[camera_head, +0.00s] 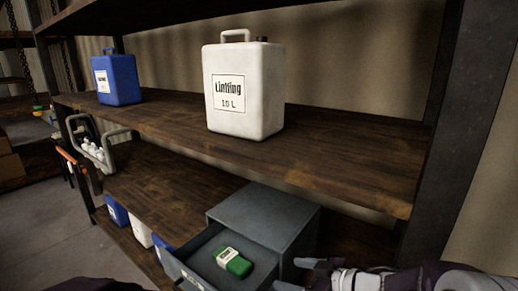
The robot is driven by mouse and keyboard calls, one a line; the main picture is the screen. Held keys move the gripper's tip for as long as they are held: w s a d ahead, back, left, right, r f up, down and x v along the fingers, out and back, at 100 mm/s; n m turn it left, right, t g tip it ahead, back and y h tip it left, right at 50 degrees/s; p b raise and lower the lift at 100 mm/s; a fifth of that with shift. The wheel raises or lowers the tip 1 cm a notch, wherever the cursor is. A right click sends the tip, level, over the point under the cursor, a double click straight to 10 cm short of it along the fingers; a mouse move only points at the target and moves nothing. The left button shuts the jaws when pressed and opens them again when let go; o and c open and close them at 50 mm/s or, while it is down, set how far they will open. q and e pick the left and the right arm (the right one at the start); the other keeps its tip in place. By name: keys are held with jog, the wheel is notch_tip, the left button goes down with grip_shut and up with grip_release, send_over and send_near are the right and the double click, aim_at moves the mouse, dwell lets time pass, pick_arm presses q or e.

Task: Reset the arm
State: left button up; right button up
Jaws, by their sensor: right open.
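My right arm (450,279) comes in from the lower right. Its gripper (299,275) is open, with nothing seen between the fingers. It is at the bottom of the view, to the right of a grey drawer box (265,212). The box's drawer (196,277) is pulled out. A green and white device (234,262) lies in the drawer, left of the gripper and apart from it in the picture. My left gripper is not in view.
A white 10 L canister (243,118) and a blue canister (117,79) stand on the upper wooden shelf (330,165). Blue and white containers (137,225) stand low at the left. A grey carrier (112,134) holds white items. A dark post (455,130) rises at the right.

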jog(key=w+a+f+m+t+h+b, duration=0.2)
jog(key=w+a+f+b, duration=0.1)
jog(key=w+f, duration=0.1)
jog(key=s+d+f+m+g+h+b, duration=0.25)
jog(key=d+f+m+h, duration=0.35)
jog(key=d+f, duration=0.4)
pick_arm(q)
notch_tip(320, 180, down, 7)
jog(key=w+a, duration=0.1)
pick_arm(e)
jog(key=s+f+m+g, duration=0.1)
jog(key=s+f+g, duration=0.1)
jog(key=s, duration=0.5)
jog(key=s+f+m+g+h, duration=0.1)
jog(key=s+f+g, duration=0.2)
jog(key=s, duration=0.4)
jog(key=shift+s+d+f+g, duration=0.3)
jog(key=shift+d+g, duration=0.15)
jog(key=shift+g, duration=0.3)
